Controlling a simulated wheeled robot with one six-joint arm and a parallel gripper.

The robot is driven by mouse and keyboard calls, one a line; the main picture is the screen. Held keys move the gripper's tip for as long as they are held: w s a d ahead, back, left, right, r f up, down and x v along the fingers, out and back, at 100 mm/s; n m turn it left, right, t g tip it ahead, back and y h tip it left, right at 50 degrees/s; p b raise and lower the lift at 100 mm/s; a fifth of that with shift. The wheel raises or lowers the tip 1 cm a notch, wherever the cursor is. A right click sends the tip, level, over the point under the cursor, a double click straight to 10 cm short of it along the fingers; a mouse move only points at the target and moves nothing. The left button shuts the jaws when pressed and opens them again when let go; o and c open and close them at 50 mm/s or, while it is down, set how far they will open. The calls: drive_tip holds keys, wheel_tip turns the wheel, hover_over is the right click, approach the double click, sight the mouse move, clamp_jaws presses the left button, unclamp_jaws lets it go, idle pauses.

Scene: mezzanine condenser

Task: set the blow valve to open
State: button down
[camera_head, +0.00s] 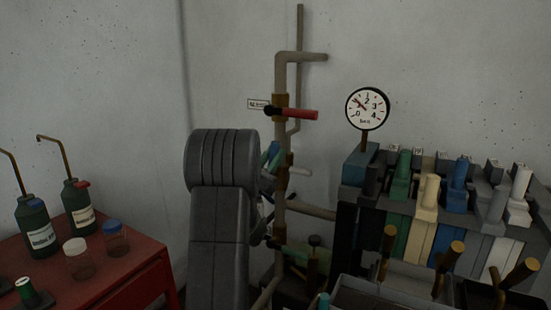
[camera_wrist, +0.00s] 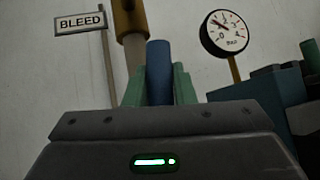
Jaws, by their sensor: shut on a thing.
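My gripper (camera_wrist: 159,88) has green fingers closed on both sides of a blue lever handle (camera_wrist: 159,65), which rises between them in the wrist view. In the head view my grey arm partly hides my gripper (camera_head: 271,154), beside the vertical pipe (camera_head: 281,190). No label reading "blow" is legible, so I cannot tell whether this handle belongs to the blow valve. A red lever (camera_head: 298,114) points right from the brass fitting higher on the pipe. The blue lever's pivot is hidden.
A BLEED sign (camera_wrist: 81,22) stands left of the pipe in the wrist view. A round gauge (camera_head: 367,108) is right of the pipe. A rack of coloured blocks (camera_head: 430,205) fills the right. A red table (camera_head: 130,275) with bottles is at left.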

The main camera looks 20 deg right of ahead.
idle(0.3)
drive_tip(key=c, duration=1.2)
unclamp_jaws()
drive_tip(key=b+v, duration=0.2)
drive_tip(key=v, duration=1.1)
drive_tip(key=shift+a+f, duration=0.3)
drive_tip(key=shift+f, duration=0.05)
drive_tip(key=p+x, duration=0.2)
drive_tip(key=x, duration=1.2)
drive_tip(key=shift+s, duration=0.1)
